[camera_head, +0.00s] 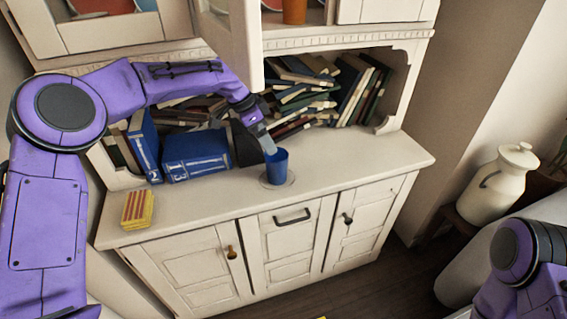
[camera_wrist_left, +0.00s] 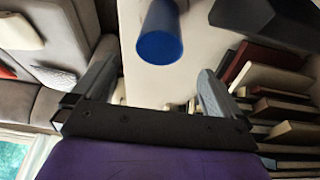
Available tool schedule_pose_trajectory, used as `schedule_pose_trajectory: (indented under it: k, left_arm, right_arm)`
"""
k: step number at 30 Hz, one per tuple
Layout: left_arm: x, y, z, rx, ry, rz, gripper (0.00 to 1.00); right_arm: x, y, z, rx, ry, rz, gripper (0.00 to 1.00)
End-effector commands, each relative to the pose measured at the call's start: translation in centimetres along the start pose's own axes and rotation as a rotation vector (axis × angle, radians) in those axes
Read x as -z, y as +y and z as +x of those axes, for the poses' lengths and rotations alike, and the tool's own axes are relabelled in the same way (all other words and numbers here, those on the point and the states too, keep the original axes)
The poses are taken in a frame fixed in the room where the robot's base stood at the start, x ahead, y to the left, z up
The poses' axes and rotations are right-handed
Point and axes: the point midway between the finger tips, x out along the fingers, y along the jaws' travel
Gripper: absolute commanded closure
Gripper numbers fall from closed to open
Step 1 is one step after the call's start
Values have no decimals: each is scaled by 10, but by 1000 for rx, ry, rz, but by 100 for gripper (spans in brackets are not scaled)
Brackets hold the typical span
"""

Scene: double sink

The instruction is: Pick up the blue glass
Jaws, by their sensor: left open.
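The blue glass (camera_head: 277,167) stands upright on a round clear saucer (camera_head: 268,184) on the white cabinet's counter. In the left wrist view the glass (camera_wrist_left: 160,38) is just ahead of the two fingers, near the middle of the gap between them. My left gripper (camera_head: 268,146) reaches in from the left and is right at the glass in the head view. In the left wrist view my left gripper (camera_wrist_left: 150,88) is open, with nothing between its fingertips. My right arm shows at the lower right, but its gripper is out of view.
Blue binders (camera_head: 195,155) and a dark object (camera_head: 246,144) stand left of the glass. Books (camera_head: 325,90) fill the shelf behind. A yellow block (camera_head: 137,209) lies at the counter's left end. An open cabinet door (camera_head: 232,40) hangs above. The counter right of the glass is clear.

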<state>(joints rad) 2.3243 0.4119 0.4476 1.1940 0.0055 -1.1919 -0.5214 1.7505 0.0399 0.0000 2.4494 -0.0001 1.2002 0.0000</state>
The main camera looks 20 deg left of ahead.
Motion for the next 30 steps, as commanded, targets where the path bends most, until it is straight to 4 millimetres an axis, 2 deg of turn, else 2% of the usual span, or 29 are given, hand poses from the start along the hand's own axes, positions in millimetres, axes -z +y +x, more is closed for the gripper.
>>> schedule_pose_trajectory:
  k: [6, 11, 16, 19, 25, 26, 30]
  left_arm:
    - [11, 4, 45, -12, -4, 19, 0]
    - [12, 3, 64, -14, -4, 22, 0]
    - [8, -1, 95, -12, -4, 21, 0]
    - [7, -2, 104, -10, -2, 20, 0]
    - [6, -2, 106, -9, -1, 19, 0]
    - [6, -2, 106, -9, -1, 19, 3]
    - [6, -2, 106, -9, -1, 18, 49]
  right_arm:
    - [1, 1, -4, -1, -2, 0, 0]
    - [2, 1, -8, -1, -1, 0, 0]
    - [6, 2, -15, -1, -1, 0, 0]
    - [6, 2, -15, -1, -1, 0, 0]
    - [6, 2, -15, -1, -1, 0, 0]
    - [6, 2, -15, -1, -1, 0, 0]
    - [6, 2, -15, -1, -1, 0, 0]
